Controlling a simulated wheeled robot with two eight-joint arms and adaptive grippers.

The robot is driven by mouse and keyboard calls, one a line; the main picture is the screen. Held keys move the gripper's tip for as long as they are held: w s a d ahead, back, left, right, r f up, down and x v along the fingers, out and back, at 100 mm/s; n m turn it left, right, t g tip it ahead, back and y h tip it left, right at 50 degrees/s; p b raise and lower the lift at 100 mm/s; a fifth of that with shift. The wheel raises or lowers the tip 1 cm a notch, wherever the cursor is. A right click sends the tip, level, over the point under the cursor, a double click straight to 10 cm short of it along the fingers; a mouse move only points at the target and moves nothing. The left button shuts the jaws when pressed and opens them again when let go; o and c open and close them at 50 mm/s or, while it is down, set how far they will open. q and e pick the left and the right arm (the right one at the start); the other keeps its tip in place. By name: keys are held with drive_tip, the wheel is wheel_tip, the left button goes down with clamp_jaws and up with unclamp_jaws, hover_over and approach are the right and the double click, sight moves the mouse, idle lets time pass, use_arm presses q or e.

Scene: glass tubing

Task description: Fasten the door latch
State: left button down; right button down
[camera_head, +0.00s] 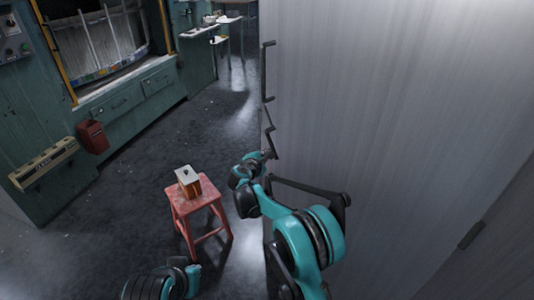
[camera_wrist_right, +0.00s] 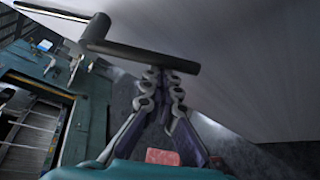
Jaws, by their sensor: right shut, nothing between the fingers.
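The tall grey door (camera_head: 390,110) fills the right of the head view. A dark bar handle (camera_head: 265,72) is on its left edge. Below it is a dark cranked lever, the door latch (camera_head: 270,137). In the right wrist view a dark lever with a crossbar (camera_wrist_right: 140,56) lies just beyond the fingertips; I take it for the latch. My right gripper (camera_head: 268,155) is just below the latch in the head view. Its fingers (camera_wrist_right: 161,78) are shut and empty, with tips close to the bar; contact cannot be told.
A red stool (camera_head: 195,203) bearing a small box (camera_head: 188,182) stands left of my right arm. A green wall with a window (camera_head: 100,45), a red box (camera_head: 92,137) and a wall rack (camera_head: 45,163) is at left. Open dark floor lies between.

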sight(273, 150)
drive_tip(key=shift+r, duration=0.1)
drive_tip(key=shift+s+d+r+n+g+h+p, duration=0.4)
drive_tip(key=shift+s+d+r+n+g+p, duration=0.25)
drive_tip(key=shift+n+p, duration=0.45)
drive_tip(key=shift+s+d+r+n+g+h+p, duration=0.15)
drive_tip(key=shift+s+r+n+g+p, duration=0.15)
drive_tip(key=shift+r+g+p, duration=0.2)
drive_tip(key=shift+s+d+r+n+g+h+p, duration=0.15)
drive_tip(key=shift+r+n+g+p, duration=0.2)
drive_tip(key=shift+p, duration=0.25)
drive_tip(key=r+n+p, duration=0.1)
drive_tip(key=r+g+h+p, duration=0.1)
drive_tip(key=s+d+r+n+g+p, duration=0.1)
drive_tip(key=shift+r+n+h, duration=0.1)
drive_tip(key=shift+n+h, duration=0.2)
drive_tip(key=shift+n, duration=0.05)
drive_tip(key=shift+r, duration=0.1)
